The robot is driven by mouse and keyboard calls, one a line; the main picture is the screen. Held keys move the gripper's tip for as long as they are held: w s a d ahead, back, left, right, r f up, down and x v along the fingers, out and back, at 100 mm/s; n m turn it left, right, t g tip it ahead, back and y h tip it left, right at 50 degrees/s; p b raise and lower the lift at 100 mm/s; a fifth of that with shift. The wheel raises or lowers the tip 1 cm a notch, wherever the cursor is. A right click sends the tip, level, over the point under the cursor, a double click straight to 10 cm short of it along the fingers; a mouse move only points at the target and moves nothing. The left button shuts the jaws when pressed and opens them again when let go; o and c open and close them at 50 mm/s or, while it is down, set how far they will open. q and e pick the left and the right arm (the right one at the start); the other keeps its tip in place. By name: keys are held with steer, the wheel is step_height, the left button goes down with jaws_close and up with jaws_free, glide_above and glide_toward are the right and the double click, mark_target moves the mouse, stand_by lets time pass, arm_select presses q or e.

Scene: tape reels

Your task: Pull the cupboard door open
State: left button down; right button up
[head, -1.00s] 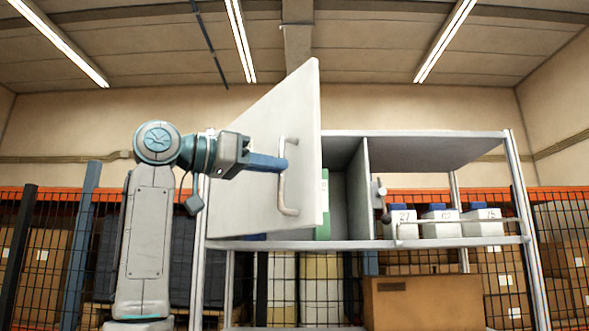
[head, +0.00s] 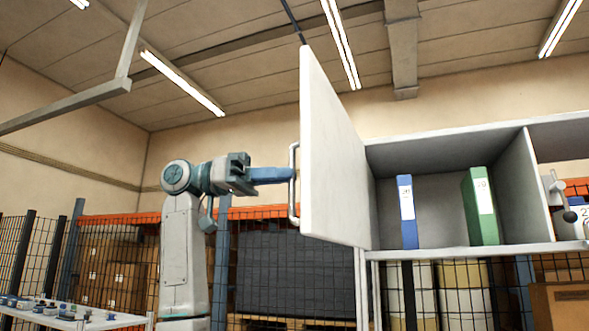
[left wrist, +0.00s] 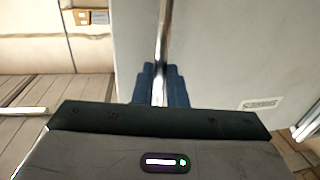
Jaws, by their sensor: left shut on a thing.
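The white cupboard door (head: 335,150) stands swung wide open on its left side, seen at a steep angle in the head view. Its metal bar handle (head: 294,205) is on the outer face. My left gripper (head: 290,174) is shut on the handle, its blue fingers around the upright bar. In the left wrist view the bar (left wrist: 162,40) runs between the fingers (left wrist: 160,88), with the pale door face (left wrist: 225,60) behind. The open cupboard compartment (head: 440,150) holds a blue binder (head: 407,222) and a green binder (head: 482,215), both upright. My right gripper is not in view.
A shelf section with a white bin (head: 580,217) lies right of the divider. A cardboard box (head: 562,305) sits below it. A table (head: 95,318) with small parts stands at lower left. Mesh fencing (head: 130,250) runs behind my left arm.

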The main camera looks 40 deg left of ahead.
arm_select(q)
steer(key=shift+a+r, duration=0.2)
steer(key=shift+a, duration=0.45)
steer(key=c, duration=1.8)
jaws_free()
steer(key=shift+d, duration=0.1)
steer(key=o, duration=0.3)
steer(key=shift+w+d, duration=0.1)
steer(key=shift+w, duration=0.2)
steer(key=b+v, duration=0.1)
steer(key=v, duration=0.9)
steer(key=shift+a+f+b, duration=0.2)
steer(key=shift+a+b, duration=0.1)
steer(key=shift+b, duration=0.1)
